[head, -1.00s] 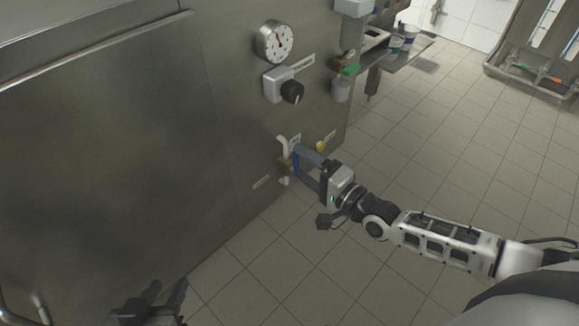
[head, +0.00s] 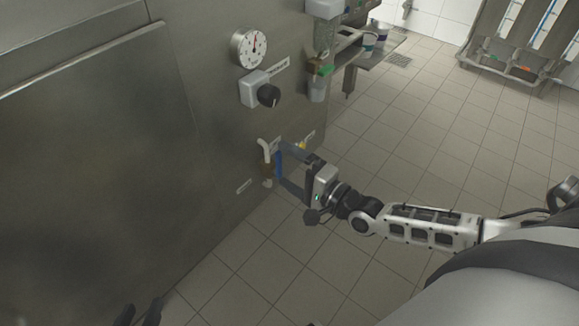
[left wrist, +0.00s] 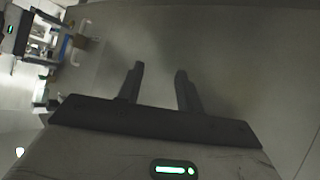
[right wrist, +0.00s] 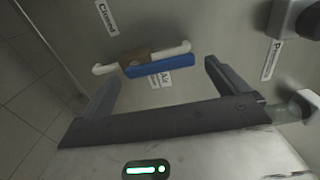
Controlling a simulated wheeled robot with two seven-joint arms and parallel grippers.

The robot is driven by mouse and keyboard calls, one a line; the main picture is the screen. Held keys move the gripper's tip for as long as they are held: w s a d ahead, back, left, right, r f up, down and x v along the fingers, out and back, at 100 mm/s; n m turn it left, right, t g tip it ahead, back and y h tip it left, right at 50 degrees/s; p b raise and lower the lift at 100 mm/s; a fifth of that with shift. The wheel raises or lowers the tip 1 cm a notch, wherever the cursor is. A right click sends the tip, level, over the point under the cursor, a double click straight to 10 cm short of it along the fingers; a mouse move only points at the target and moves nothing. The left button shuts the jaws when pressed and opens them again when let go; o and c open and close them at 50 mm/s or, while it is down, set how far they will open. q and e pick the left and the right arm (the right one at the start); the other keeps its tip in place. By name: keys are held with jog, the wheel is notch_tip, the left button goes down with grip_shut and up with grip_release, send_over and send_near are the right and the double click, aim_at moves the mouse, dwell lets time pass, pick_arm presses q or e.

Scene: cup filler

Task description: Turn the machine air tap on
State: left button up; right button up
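The air tap has a brass body (right wrist: 135,56) on a white pipe (right wrist: 176,49) and a blue handle (right wrist: 160,67). The handle lies roughly along the pipe, and the label Air (right wrist: 163,80) is beside it. In the head view the blue handle (head: 278,165) is low on the steel machine wall. My right gripper (head: 284,167) is open at the tap, one finger above the handle and one below. The right wrist view shows the handle ahead, between the spread fingers; contact cannot be told. My left gripper (left wrist: 160,75) is open and empty, low at the left.
A gauge (head: 250,47) and a black knob (head: 268,95) are on the wall above the tap. A yellow part (head: 300,146) sits behind the right gripper's upper finger. A green-marked dispenser (head: 320,66) juts out farther right. Tiled floor (head: 430,150) is clear at the right.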

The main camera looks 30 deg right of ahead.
dwell(0.3)
pick_arm(q)
jog(key=r+p, duration=0.1)
jog(key=a+r+p, duration=0.1)
jog(key=r, duration=0.1)
jog(key=shift+s+r+t, duration=0.15)
jog(key=shift+r+t, duration=0.15)
jog(key=shift+t, duration=0.1)
pick_arm(e)
jog(key=v, duration=1.6)
pick_arm(q)
jog(key=shift+d, duration=0.1)
pick_arm(e)
jog(key=shift+a, duration=0.1)
